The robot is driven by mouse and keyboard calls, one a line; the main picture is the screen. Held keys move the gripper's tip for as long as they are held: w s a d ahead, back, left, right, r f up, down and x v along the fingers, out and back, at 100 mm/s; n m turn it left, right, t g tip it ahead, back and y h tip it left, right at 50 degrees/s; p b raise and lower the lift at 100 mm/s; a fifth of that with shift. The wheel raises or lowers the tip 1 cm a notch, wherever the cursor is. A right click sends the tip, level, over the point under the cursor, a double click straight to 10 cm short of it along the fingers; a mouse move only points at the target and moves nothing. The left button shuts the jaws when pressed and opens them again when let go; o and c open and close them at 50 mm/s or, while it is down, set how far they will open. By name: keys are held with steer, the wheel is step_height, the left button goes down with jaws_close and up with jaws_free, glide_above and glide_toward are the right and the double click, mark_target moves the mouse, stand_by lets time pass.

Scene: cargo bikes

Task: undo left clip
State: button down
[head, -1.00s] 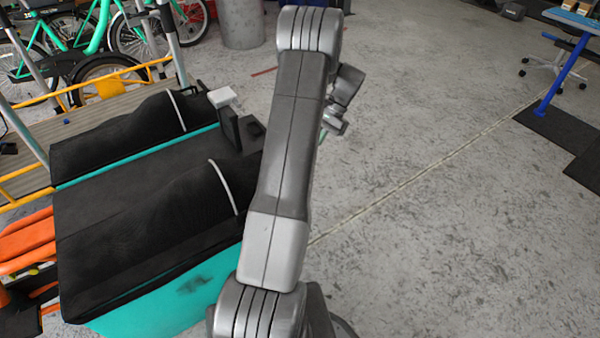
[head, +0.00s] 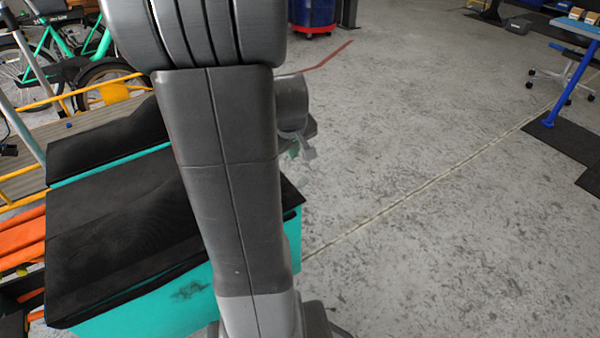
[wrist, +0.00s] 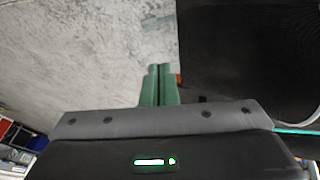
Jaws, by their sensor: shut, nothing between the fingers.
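A teal cargo box (head: 150,303) with a black cover (head: 110,225) stands at the left in the head view. In the wrist view a black cover (wrist: 245,45) fills the upper right. My gripper (wrist: 160,68) has two green fingers, shut together with nothing between them, just left of the cover's edge. A small orange-red piece (wrist: 178,80) shows right beside the fingers; I cannot tell if it is a clip or if they touch. In the head view my arm hides part of the box and most of my gripper. No left clip can be made out clearly.
A second black-covered part (head: 105,140) lies behind the box, with yellow rails (head: 100,88) and green bikes (head: 75,45) beyond. Orange parts (head: 22,240) are at the far left. A blue table (head: 570,60) stands at the upper right. The concrete floor (head: 420,150) right of the box is open.

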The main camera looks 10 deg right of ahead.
steer(key=b, duration=0.4)
glide_above(302, 179)
steer(key=s+a, duration=0.2)
steer(key=a, duration=0.1)
steer(key=f, duration=1)
steer(key=shift+d+f, duration=0.1)
steer(key=shift+d, duration=0.1)
steer(key=shift+w+d+f+b, duration=0.15)
steer(key=shift+d+f+b, duration=0.3)
steer(key=shift+d+f, duration=0.35)
steer(key=shift+w+d+f, duration=0.1)
steer(key=shift+d+f, duration=0.05)
steer(key=shift+f, duration=0.2)
steer(key=shift+d+p, duration=0.15)
steer(key=shift+p, duration=0.35)
